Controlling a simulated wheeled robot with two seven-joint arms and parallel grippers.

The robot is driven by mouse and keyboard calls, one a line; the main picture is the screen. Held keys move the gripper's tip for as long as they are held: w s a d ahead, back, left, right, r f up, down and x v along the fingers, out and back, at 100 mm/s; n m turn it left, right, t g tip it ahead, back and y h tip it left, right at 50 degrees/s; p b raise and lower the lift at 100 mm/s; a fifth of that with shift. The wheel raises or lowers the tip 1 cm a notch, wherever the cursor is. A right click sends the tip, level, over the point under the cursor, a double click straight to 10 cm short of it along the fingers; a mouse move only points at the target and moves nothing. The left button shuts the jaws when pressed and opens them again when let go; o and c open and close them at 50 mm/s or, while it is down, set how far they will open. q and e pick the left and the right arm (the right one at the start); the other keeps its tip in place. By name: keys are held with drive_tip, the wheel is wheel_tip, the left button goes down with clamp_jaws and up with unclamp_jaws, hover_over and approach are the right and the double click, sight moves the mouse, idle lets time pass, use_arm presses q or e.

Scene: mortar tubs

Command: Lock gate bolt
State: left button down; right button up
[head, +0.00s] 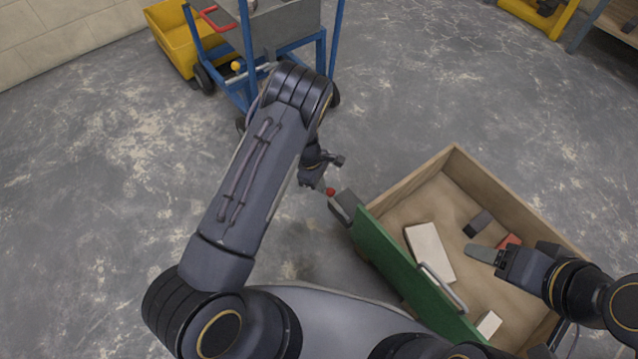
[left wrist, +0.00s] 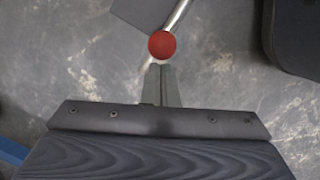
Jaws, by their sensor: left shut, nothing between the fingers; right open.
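The gate is a green panel (head: 405,268) on the near left side of a wooden box. At its far end is a grey bracket (head: 344,206) with a red bolt knob (head: 331,191). In the left wrist view the red knob (left wrist: 162,45) sits by a shiny metal rod (left wrist: 179,16). My left gripper (head: 321,186) is shut and empty, its fingertips (left wrist: 160,68) right at the knob's edge; I cannot tell whether they touch. The bolt's engagement cannot be made out. My right gripper (head: 484,253) is open over the box, apart from the gate.
The wooden box (head: 408,185) holds a pale block (head: 430,252), a dark block (head: 478,223), a red block (head: 509,241) and a small pale block (head: 488,323). A blue-framed cart (head: 247,50) and yellow tub (head: 178,38) stand behind; floor left is clear.

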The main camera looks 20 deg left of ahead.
use_arm(q)
drive_tip(key=s+d, duration=0.1)
drive_tip(key=d, duration=0.1)
drive_tip(key=s+d+p, duration=0.1)
drive_tip(key=s+d, duration=0.1)
use_arm(e)
drive_tip(key=shift+r, duration=0.65)
use_arm(q)
drive_tip(key=w+a+r+p, duration=0.1)
drive_tip(key=a+r+p, duration=0.2)
drive_tip(key=a+r, duration=0.3)
drive_tip(key=v, duration=0.3)
drive_tip(key=shift+d, duration=0.15)
use_arm(e)
drive_tip(key=r, duration=0.2)
drive_tip(key=w+r, duration=0.1)
drive_tip(key=shift+a+r, duration=0.1)
drive_tip(key=shift+a, duration=0.3)
